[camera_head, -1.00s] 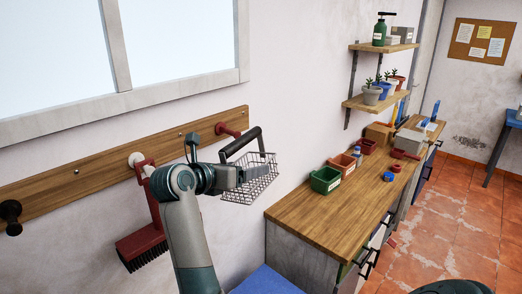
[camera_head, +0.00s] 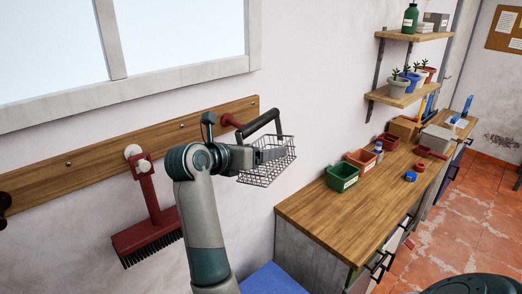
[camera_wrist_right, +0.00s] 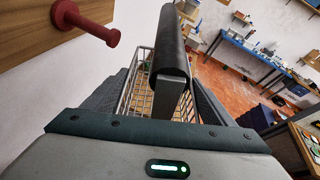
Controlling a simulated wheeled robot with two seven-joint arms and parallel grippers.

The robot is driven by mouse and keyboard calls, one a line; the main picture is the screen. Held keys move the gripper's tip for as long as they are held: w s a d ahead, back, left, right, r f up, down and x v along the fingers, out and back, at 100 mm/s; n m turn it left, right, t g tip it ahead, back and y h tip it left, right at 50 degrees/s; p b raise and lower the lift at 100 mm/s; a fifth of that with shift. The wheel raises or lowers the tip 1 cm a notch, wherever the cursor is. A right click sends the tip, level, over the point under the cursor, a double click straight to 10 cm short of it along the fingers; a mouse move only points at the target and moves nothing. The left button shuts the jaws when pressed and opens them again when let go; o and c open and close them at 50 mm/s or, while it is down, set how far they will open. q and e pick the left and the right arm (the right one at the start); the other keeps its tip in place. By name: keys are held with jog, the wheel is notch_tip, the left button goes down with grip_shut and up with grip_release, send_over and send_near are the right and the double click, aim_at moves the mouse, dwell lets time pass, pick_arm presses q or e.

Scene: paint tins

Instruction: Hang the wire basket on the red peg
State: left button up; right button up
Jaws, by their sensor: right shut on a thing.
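The wire basket (camera_head: 262,174) hangs in the air, with a thick black handle (camera_head: 263,124) above its mesh. My right gripper (camera_head: 270,155) is shut on the basket just below the handle. The red peg (camera_head: 231,120) sticks out from the wooden wall rail, just left of the handle, and the basket is not on it. In the right wrist view the peg (camera_wrist_right: 88,22) is at upper left, apart from the handle (camera_wrist_right: 171,48), and the mesh (camera_wrist_right: 135,88) is partly hidden behind the fingers. My left gripper is not in view.
A red brush (camera_head: 148,215) hangs from a pale peg (camera_head: 132,151) on the same rail (camera_head: 85,163). A wooden workbench (camera_head: 335,214) with small bins (camera_head: 342,177) stands to the right. Shelves with pots (camera_head: 398,88) are above it.

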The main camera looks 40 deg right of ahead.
jog(key=shift+d+f, duration=0.1)
jog(key=shift+d, duration=0.15)
jog(key=shift+b, duration=0.35)
jog(key=shift+w+a, duration=0.2)
jog(key=shift+w, duration=0.15)
jog(key=shift+w+f+b, duration=0.1)
jog(key=shift+w+b, duration=0.4)
jog(key=shift+w, duration=0.15)
jog(key=w+b, duration=0.2)
jog(key=w, duration=0.2)
jog(key=shift+w+a+f, duration=0.1)
jog(key=shift+a, duration=0.05)
jog(key=shift+w, duration=0.1)
jog(key=shift+w+a, duration=0.1)
jog(key=shift+w, duration=1)
jog(key=shift+w+f, duration=0.5)
jog(key=shift+w, duration=0.15)
dwell(0.9)
